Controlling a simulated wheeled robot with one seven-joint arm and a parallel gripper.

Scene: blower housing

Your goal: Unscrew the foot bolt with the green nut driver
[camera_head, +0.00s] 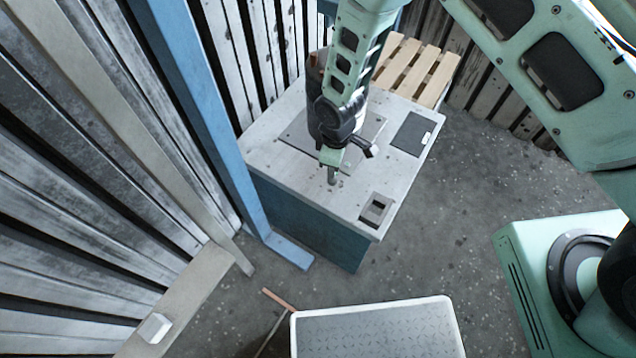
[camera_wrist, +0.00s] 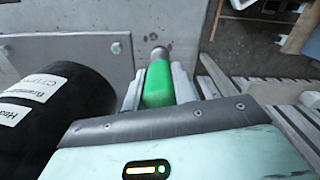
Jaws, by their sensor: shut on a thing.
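My gripper (camera_wrist: 168,88) is shut on the green nut driver (camera_wrist: 158,85), whose handle stands between the two grey fingers. The driver's grey end (camera_wrist: 158,54) points away from the gripper toward the bench top; whether it sits on a bolt cannot be told. In the head view my gripper (camera_head: 332,158) is low over the bench, with the driver's grey shaft (camera_head: 331,175) below it. A black cylinder with white labels (camera_wrist: 62,110) is left of the gripper in the wrist view. A grey plate (camera_wrist: 70,62) with a small bolt head (camera_wrist: 116,47) lies beside it.
The bench (camera_head: 270,150) has a light top and blue sides. A dark mat (camera_head: 410,135) and a small grey holder with openings (camera_head: 377,209) lie on its right part. A wooden pallet (camera_head: 418,70) stands behind. A blue post (camera_head: 200,100) rises at left; a white-rimmed tray (camera_head: 450,325) is in front.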

